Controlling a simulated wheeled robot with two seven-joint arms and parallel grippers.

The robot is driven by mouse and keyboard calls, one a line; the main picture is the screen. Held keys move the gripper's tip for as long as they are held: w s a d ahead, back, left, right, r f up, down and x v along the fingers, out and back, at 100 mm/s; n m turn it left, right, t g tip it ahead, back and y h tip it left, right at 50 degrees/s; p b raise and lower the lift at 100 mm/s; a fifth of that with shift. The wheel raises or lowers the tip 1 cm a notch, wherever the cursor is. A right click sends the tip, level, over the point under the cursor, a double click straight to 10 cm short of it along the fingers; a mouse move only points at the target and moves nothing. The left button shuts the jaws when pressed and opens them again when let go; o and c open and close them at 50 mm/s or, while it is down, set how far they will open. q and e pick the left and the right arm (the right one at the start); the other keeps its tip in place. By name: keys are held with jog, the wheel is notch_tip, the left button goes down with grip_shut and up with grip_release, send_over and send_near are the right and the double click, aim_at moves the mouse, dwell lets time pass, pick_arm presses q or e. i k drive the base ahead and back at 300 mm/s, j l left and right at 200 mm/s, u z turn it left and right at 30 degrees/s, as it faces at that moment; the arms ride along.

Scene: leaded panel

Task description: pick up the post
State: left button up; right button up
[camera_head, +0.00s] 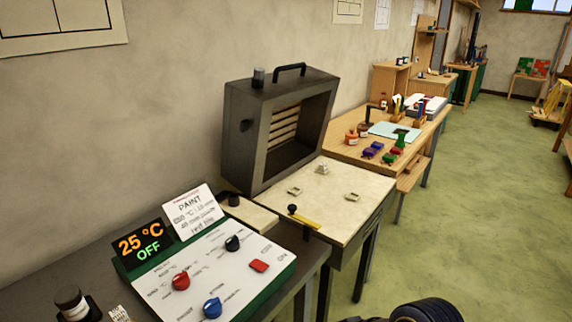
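Several small pale pieces stand on the cream top of the kiln table (325,222). A small pale block (322,168) is near the kiln's opening. A low pale piece (295,191) is to the left and another low pale piece (352,197) to the right. I cannot tell for sure which of them is the post. Neither of my grippers is in view. A dark ribbed round part at the bottom edge looks like a link of mine.
The dark kiln (240,140) stands open at the table's back. A control panel (215,270) reads 25 °C, OFF. A wooden workbench (348,150) with bottles is beyond. Green floor at right is clear.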

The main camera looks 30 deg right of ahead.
aim_at(323, 166)
jog(key=i+l+u, duration=0.1)
jog(key=l+u, duration=0.4)
jog(key=l, duration=0.45)
jog(key=l+u, duration=0.45)
jog(key=l, duration=1.3)
jog(key=l+u, duration=0.15)
jog(key=l, duration=0.65)
jog(key=k+l, duration=0.15)
jog(key=l, duration=0.65)
jog(key=l+u, duration=0.1)
jog(key=l, duration=1)
jog(key=i, duration=0.05)
